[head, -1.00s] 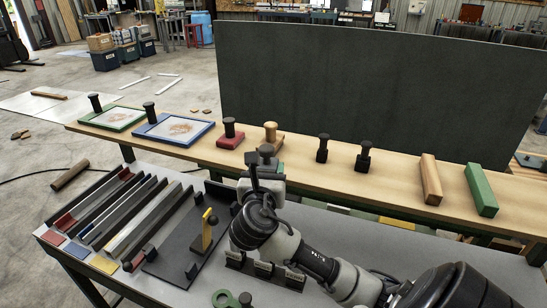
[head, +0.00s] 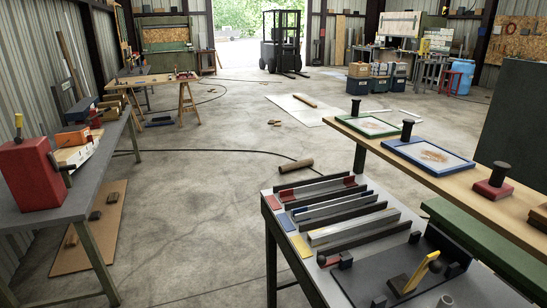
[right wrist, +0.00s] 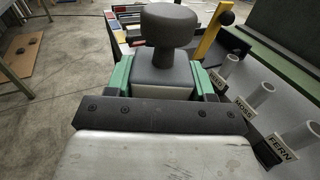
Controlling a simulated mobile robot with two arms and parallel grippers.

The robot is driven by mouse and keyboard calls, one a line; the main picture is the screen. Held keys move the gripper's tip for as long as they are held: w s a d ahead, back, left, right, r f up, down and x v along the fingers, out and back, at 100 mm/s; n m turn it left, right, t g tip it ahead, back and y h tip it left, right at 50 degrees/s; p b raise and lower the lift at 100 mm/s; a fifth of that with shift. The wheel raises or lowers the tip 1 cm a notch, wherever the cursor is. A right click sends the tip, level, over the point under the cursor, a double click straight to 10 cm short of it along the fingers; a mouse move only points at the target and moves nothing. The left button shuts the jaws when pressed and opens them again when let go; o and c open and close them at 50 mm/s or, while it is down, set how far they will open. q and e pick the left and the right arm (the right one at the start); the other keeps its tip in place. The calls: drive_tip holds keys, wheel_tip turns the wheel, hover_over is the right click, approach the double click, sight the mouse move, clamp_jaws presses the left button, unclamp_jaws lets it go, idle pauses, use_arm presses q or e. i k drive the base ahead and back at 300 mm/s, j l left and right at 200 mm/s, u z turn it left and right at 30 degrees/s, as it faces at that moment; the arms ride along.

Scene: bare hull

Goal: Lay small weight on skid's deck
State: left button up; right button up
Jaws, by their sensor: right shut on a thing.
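In the right wrist view my right gripper (right wrist: 162,82) is shut on a dark grey weight (right wrist: 170,25), a squared block with a round knob on top. The green fingers hold it from both sides, with the knob upright. Its underside is hidden. My grippers are out of the head view. I cannot tell for certain which thing is the skid. A red block with a black knob (head: 493,188) stands on the wooden bench at the right. A blue-framed panel (head: 428,155) and a green-framed panel (head: 368,126), each with a black knob, lie left of it.
Dark channels (head: 330,210) with coloured end patches lie on the grey table, beside a black board with a yellow upright piece (head: 415,275). White pegs with name labels (right wrist: 262,92) stand at the right in the wrist view. A side bench holds a red box (head: 30,175).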

sight(72, 128)
drive_tip(key=i+j+u, duration=0.55)
drive_tip(key=i, duration=0.25)
drive_tip(key=i+j+u, duration=0.25)
drive_tip(key=i, duration=0.2)
drive_tip(key=i+u, duration=0.3)
drive_tip(key=i+z, duration=0.2)
drive_tip(key=i, duration=0.5)
drive_tip(key=i+z, duration=0.2)
drive_tip(key=i, duration=0.45)
drive_tip(key=i+j+z, duration=0.2)
drive_tip(key=i, duration=0.5)
drive_tip(key=i+l+u, duration=0.1)
drive_tip(key=i+u, duration=0.15)
drive_tip(key=i, duration=0.3)
drive_tip(key=i+l+u, duration=0.3)
drive_tip(key=i, duration=0.2)
drive_tip(key=i+u, duration=0.2)
drive_tip(key=u, duration=0.2)
drive_tip(key=i+u, duration=0.2)
drive_tip(key=u, duration=0.25)
drive_tip(key=i+l+u, duration=0.15)
drive_tip(key=u, duration=0.25)
drive_tip(key=i+l+u, duration=0.15)
drive_tip(key=u, duration=0.3)
drive_tip(key=i+l+u, duration=0.15)
drive_tip(key=u, duration=0.25)
drive_tip(key=i+l+u, duration=0.25)
drive_tip(key=l+u, duration=0.3)
